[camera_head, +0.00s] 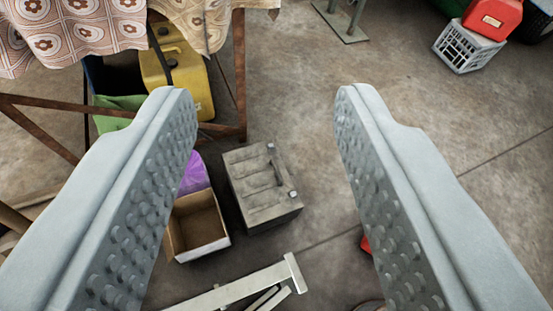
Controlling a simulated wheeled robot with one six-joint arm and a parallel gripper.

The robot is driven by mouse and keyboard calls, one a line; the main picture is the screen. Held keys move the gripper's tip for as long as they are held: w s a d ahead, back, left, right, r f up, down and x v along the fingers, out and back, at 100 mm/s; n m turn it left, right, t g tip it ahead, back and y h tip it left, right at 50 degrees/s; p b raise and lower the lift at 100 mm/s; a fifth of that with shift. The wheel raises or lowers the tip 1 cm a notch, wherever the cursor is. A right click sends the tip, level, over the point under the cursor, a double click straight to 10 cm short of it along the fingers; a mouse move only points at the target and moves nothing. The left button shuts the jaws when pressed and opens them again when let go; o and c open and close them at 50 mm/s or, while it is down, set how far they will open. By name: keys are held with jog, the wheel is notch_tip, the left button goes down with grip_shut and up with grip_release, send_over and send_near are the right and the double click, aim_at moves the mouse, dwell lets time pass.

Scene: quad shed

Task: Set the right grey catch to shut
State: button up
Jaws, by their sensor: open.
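My gripper (262,95) is open and empty, with its two pale grey, studded fingers spread wide on either side of the view. A grey ribbed box (262,184) stands on the floor below, seen from above between the fingers and apart from them. Two small light catches show along the box's right edge: an upper one (270,147) and a lower one (292,194). They are too small to tell whether either is open or shut, and I cannot tell which is the right one.
An open cardboard box (197,222) and a purple item (194,176) sit left of the grey box. A cloth-covered table (70,28) with rusty legs and a yellow container (178,75) stand upper left. A pale metal frame (245,287) lies below. Floor right of the box is mostly clear.

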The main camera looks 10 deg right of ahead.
jog(key=w+f+g, duration=0.1)
jog(key=w+f, duration=0.2)
jog(key=w, duration=0.4)
jog(key=w+d+f+n+g, duration=0.1)
jog(key=w+f+g, duration=0.15)
jog(key=w, duration=0.35)
jog(key=w+f+g, duration=0.1)
jog(key=w+f, duration=0.2)
jog(key=w, duration=0.4)
jog(key=n+g, duration=0.3)
jog(key=g, duration=0.6)
send_over(271, 145)
notch_tip(271, 145, down, 55)
jog(key=shift+g, duration=0.25)
notch_tip(271, 145, down, 18)
jog(key=shift+r, duration=0.1)
grip_shut()
